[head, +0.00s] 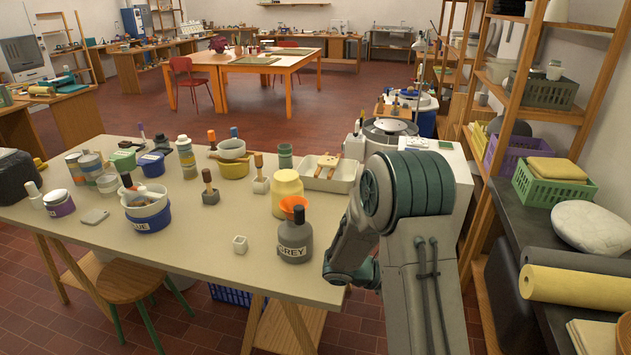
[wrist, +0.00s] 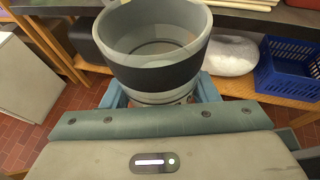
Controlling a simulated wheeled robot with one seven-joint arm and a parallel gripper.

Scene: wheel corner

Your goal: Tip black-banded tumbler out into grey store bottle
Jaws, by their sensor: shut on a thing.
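The black-banded tumbler (wrist: 152,68) is a grey cup with a wide dark band, close up in the wrist view. My gripper (wrist: 160,92) is shut on it, with a blue-grey finger at each side. I look into its mouth; a paler patch shows inside, but I cannot tell what it holds. The grey store bottle (head: 294,240), a dark grey bottle labelled GREY, stands upright near the worktable's right front edge. An orange funnel-like piece (head: 290,205) shows by its dark top; I cannot tell whether it sits in it. In the head view my arm hides gripper and tumbler.
A yellow jar (head: 287,192) stands just behind the grey bottle, and a small white cube (head: 240,245) to its left. A blue tub (head: 148,215) and several pots crowd the table's left. A blue crate (wrist: 290,70) sits on a shelf.

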